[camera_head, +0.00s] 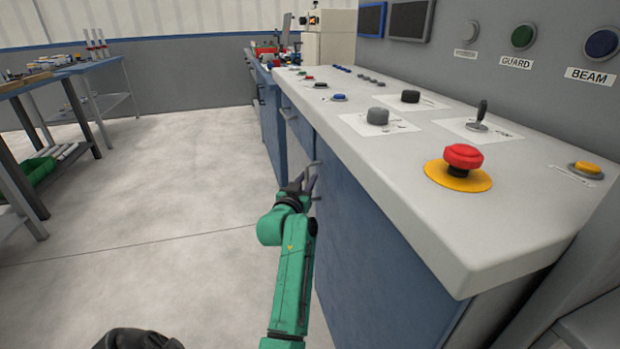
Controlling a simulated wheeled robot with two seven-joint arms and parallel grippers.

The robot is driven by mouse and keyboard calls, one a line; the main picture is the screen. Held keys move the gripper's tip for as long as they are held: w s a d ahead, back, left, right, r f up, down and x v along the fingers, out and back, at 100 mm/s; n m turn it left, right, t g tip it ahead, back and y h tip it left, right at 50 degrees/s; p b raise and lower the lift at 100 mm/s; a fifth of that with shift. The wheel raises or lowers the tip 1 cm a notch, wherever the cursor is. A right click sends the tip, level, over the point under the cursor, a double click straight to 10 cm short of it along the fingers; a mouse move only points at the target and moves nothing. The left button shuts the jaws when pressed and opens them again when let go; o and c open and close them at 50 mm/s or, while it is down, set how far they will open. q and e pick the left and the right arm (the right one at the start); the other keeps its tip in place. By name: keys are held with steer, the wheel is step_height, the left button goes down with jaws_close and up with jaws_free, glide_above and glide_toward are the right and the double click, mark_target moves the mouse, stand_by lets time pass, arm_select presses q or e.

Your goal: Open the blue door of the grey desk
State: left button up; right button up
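The grey desk (385,165) runs along the right side, with a light top and blue fronts below. Its near blue door (365,250) looks flush with the desk front. A grey handle (316,166) sits at the door's far upper edge. My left gripper (304,183) is at this handle, at the end of the green arm. Its dark fingers overlap the handle in the picture, and I cannot tell whether they are closed around it. My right gripper is not in view.
The desk top carries a red button (463,157) on a yellow base, knobs and a small lever (479,115). Its near corner juts out over the door. Workbenches (60,80) stand at the left. The grey floor (150,220) between is clear.

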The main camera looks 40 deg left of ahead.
arm_select(q)
jaws_close()
stand_by(1.4)
